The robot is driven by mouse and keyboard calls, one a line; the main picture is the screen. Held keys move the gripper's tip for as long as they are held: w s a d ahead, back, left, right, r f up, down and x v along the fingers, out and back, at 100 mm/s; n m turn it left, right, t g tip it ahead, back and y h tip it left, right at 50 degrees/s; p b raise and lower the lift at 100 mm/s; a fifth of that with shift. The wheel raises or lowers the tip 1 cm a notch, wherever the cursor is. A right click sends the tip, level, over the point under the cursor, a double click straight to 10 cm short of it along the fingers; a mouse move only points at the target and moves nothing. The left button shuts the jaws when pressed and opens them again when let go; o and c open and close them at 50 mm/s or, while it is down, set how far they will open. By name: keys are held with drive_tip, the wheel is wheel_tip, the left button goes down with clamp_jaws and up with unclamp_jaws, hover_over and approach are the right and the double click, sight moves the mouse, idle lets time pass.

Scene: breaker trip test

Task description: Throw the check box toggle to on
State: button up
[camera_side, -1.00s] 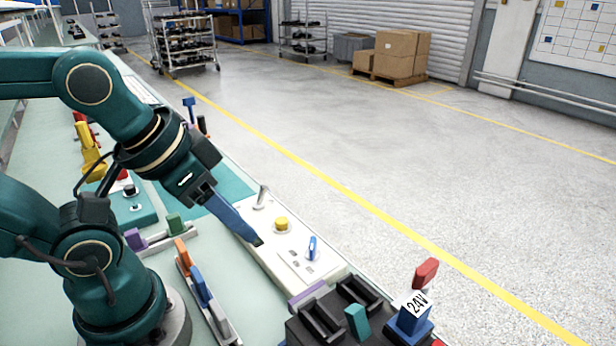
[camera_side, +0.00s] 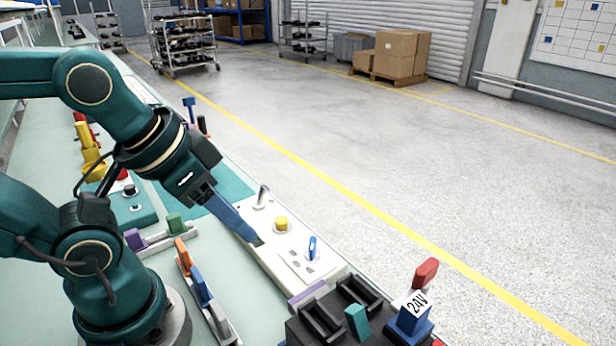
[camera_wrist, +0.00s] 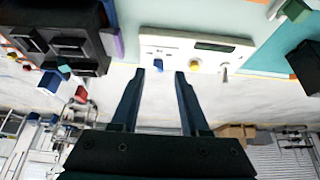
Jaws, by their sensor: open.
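The check box is a long white panel (camera_side: 275,262) at the bench edge in the side view, and it also shows in the wrist view (camera_wrist: 170,45). Its silver toggle lever (camera_side: 263,197) stands at the far end and leans slightly; it shows small in the wrist view (camera_wrist: 224,71). A yellow button (camera_side: 281,224) and a blue knob (camera_side: 312,247) are on the same panel. My gripper (camera_side: 255,240) is open and empty, with its fingertips over or beside the panel's left side, nearer me than the toggle. In the wrist view the open fingers (camera_wrist: 160,73) point at the panel near the blue knob.
A dark tray (camera_side: 320,318) and a blue block labelled 24V (camera_side: 408,322) with a red lever stand at the near end. Strips with coloured levers (camera_side: 200,287) lie left of the panel. A teal box (camera_side: 130,205) stands farther left.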

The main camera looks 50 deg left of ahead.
drive_tip(key=shift+o, duration=0.2)
drive_tip(key=shift+s, duration=0.1)
drive_tip(key=w+a+r, duration=0.2)
drive_tip(key=w+r, duration=0.2)
drive_tip(key=w, duration=0.1)
drive_tip(key=n+g+y, duration=0.1)
drive_tip(key=n+g, duration=0.3)
drive_tip(key=g, duration=0.2)
hover_over(263, 186)
drive_tip(key=f, duration=0.9)
drive_tip(key=shift+d+f, duration=0.3)
drive_tip(key=shift+d, duration=0.1)
drive_tip(key=shift+s+a+f, duration=0.1)
drive_tip(key=shift+f, duration=1.1)
drive_tip(key=shift+a+f, duration=0.1)
drive_tip(key=shift+f, duration=1.05)
drive_tip(key=shift+c, duration=0.3)
clamp_jaws()
